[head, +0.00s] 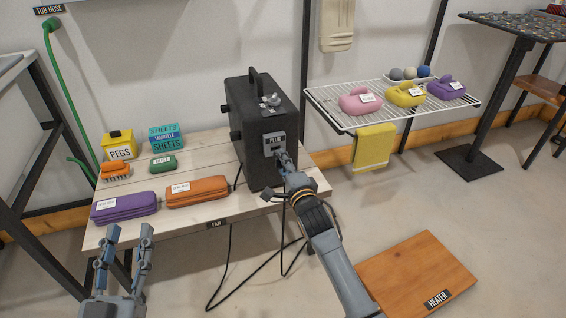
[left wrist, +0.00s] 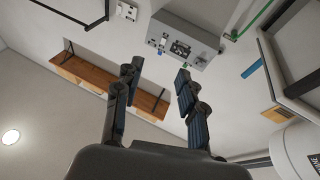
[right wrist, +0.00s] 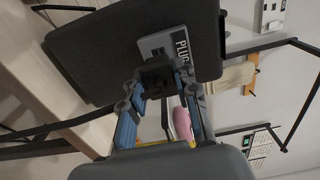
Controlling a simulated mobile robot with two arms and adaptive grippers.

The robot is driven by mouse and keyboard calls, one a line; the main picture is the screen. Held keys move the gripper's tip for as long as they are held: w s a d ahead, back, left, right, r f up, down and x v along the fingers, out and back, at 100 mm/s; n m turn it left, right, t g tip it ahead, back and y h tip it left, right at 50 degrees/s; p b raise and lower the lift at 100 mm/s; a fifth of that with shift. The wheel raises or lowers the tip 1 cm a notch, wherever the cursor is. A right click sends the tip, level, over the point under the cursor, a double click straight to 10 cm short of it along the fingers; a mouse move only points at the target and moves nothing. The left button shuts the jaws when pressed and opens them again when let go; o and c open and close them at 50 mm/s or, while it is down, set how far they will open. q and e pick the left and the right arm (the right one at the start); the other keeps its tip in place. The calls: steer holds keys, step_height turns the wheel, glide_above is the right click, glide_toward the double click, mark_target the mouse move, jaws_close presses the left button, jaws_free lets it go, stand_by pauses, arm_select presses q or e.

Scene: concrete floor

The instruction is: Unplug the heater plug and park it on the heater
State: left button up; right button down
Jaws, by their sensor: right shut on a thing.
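A black box-shaped appliance (head: 262,118) with a top handle stands upright on the table; I take it for the heater. Its front has a grey plate marked PLUG (head: 275,140), also in the right wrist view (right wrist: 184,43). My right gripper (head: 285,160) is at this plate, shut on a small black plug (right wrist: 155,76). The plug is against or very near the plate; the fingers hide whether it is seated. A black cable (head: 228,255) hangs from the table to the floor. My left gripper (head: 122,245) is open and empty at the table's front left.
Purple (head: 124,207) and orange (head: 197,191) cases lie left of the appliance, with a PEGS box (head: 120,144) and SHEETS box (head: 166,136) behind. A wire shelf (head: 333,112) holds several items at right. A wooden board labelled HEATER (head: 410,275) lies bare on the floor.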

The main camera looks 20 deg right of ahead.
arm_select(q)
steer(key=shift+r, duration=0.25)
steer(key=shift+w+f, duration=0.15)
steer(key=shift+w+f+g+p, duration=0.15)
steer(key=shift+f+g+p, duration=0.15)
steer(key=shift+f+g, duration=0.75)
steer(key=shift+a+f, duration=0.1)
steer(key=shift+f, duration=0.2)
stand_by(0.4)
steer(key=shift+a+f+g+y+p, duration=0.15)
steer(key=shift+f+g+y+p, duration=0.2)
steer(key=shift+f+g, duration=0.6)
steer(key=shift+f+t+y, duration=0.25)
steer(key=shift+t, duration=0.15)
steer(key=shift+r, duration=0.2)
arm_select(e)
steer(key=shift+w, duration=0.35)
